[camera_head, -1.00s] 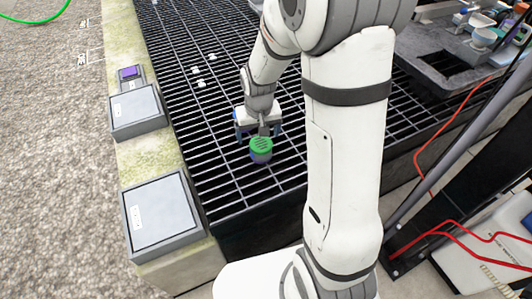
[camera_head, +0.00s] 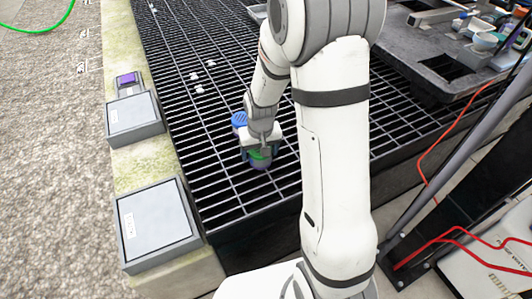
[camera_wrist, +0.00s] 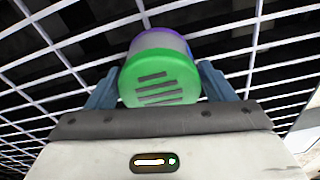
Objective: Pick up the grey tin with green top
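The grey tin with green top (camera_head: 260,162) stands on the black grating, partly hidden under my gripper in the head view. In the wrist view the tin (camera_wrist: 160,75) shows its slotted green lid, a grey body and a purple band at the far end. My gripper (camera_head: 258,154) is down over it. In the wrist view the blue fingers of my gripper (camera_wrist: 159,72) stand on either side of the tin, open, with the tin between them. A narrow gap seems to show beside the tin; contact cannot be told for certain.
A blue-topped round object (camera_head: 239,119) stands just behind my gripper. Small white bits (camera_head: 198,88) lie on the grating (camera_head: 190,45). Grey boxes (camera_head: 157,222) and a purple item (camera_head: 127,79) line the left ledge. A dark bench (camera_head: 440,70) holds items at right.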

